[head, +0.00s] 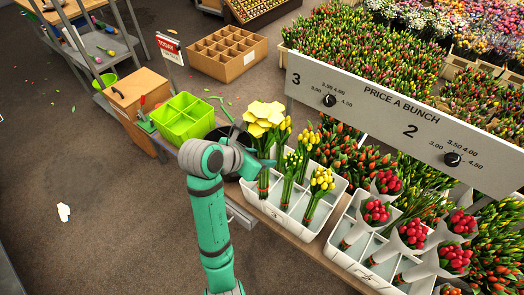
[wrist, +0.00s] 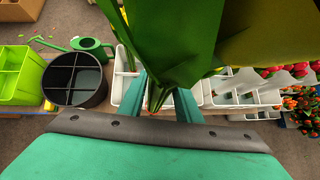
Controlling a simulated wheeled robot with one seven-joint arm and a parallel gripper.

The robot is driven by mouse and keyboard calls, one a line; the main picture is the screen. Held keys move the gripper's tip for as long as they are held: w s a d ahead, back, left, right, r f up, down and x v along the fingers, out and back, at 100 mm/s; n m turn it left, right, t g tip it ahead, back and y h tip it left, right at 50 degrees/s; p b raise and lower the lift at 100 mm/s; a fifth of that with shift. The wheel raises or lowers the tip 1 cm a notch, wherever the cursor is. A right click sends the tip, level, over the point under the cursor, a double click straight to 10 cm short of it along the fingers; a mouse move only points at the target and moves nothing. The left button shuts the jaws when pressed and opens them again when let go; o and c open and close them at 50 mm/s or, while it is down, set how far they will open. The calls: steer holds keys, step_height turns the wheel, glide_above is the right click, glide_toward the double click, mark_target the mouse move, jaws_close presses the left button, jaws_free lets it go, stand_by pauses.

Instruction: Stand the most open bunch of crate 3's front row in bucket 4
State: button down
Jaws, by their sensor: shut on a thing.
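My gripper (head: 266,163) is shut on the most open yellow tulip bunch (head: 262,116), whose wide flowers stand upright above the jaws. In the wrist view my gripper (wrist: 160,98) closes around its stems, and its green leaves (wrist: 165,35) fill the top. The bunch is over or in the white crate (head: 296,228), which also holds other yellow bunches (head: 321,182) that are more closed. I cannot tell whether the stem ends are clear of the crate. A round black bucket (wrist: 75,80) with dividers stands left of the crate, largely hidden by my arm in the head view; no number on it is legible.
A lime-green divided box (head: 183,118) stands left of the black bucket, with a green watering can (wrist: 90,45) behind the bucket. A second white crate (head: 362,262) with wrapped red bunches stands to the right. A price sign (head: 405,118) hangs behind the crates.

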steer(key=s+f+n+y, duration=0.1)
steer(key=f+n+y, duration=0.1)
steer(key=f, duration=0.9)
steer(key=s+f+n+t+y, duration=0.1)
steer(key=f+n, duration=0.3)
steer(key=f, duration=0.8)
steer(key=s+f+n+t+y, duration=0.1)
steer(key=s+f+n+y, duration=0.1)
steer(key=f, duration=0.9)
steer(key=shift+d+f+n+y, duration=0.15)
steer(key=shift+d+n+y, duration=0.25)
steer(key=shift+y, duration=0.2)
